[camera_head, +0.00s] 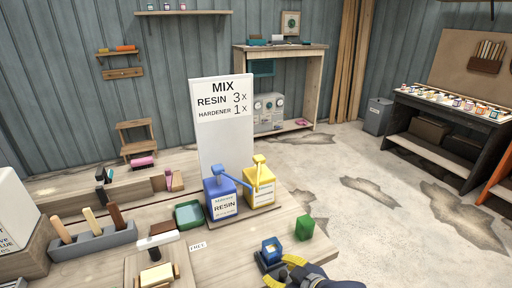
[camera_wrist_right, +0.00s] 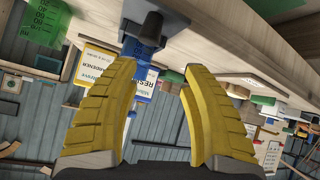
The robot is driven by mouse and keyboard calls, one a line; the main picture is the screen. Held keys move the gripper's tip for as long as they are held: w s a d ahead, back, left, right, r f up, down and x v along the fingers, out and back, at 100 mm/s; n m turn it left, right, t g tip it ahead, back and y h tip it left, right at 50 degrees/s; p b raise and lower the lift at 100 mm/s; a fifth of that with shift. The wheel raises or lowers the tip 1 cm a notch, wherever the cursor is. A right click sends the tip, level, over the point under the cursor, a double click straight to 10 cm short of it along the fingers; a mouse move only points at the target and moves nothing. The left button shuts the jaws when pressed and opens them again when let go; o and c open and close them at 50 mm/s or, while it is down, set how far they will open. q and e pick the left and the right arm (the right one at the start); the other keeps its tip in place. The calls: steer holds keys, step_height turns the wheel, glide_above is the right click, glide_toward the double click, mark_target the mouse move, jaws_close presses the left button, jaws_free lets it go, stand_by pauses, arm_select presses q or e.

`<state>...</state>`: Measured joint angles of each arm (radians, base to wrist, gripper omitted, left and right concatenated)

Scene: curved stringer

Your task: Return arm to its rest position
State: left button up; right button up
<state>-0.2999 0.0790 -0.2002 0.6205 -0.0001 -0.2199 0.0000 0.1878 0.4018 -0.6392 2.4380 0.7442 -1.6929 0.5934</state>
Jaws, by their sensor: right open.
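My right gripper (camera_head: 290,268) is at the bottom of the head view, at the bench's front edge. Its yellow fingers are spread with nothing between them, as the right wrist view (camera_wrist_right: 158,75) also shows. My left gripper is not in view.
Blue resin (camera_head: 223,205) and yellow hardener (camera_head: 259,193) containers stand behind, before the mix sign (camera_head: 223,100). A green tray (camera_head: 188,214) and a grey tool holder (camera_head: 95,243) are left. Open floor lies right.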

steer(key=s+d+f+m+g+h, duration=0.1)
steer(key=s+d+f+h, duration=0.4)
steer(key=s+d+f, duration=0.5)
steer(key=s+d+f+m+g+h, duration=0.1)
steer(key=s+d+f+h, duration=0.5)
steer(key=d, duration=0.9)
steer(key=s+a+f+m+g+y, duration=0.1)
steer(key=s+a+f+y, duration=0.15)
steer(key=f, duration=1.15)
steer(key=s+a+f+g+y, duration=0.1)
steer(key=a+f, duration=0.2)
steer(key=f, duration=1.1)
steer(key=s+f+m+g+y, duration=0.2)
steer(key=s+f+g, duration=0.1)
steer(key=s+f, duration=1.8)
steer(key=shift+s+a+m, duration=0.2)
steer(key=shift+s+m, duration=0.2)
steer(key=shift+s, duration=0.25)
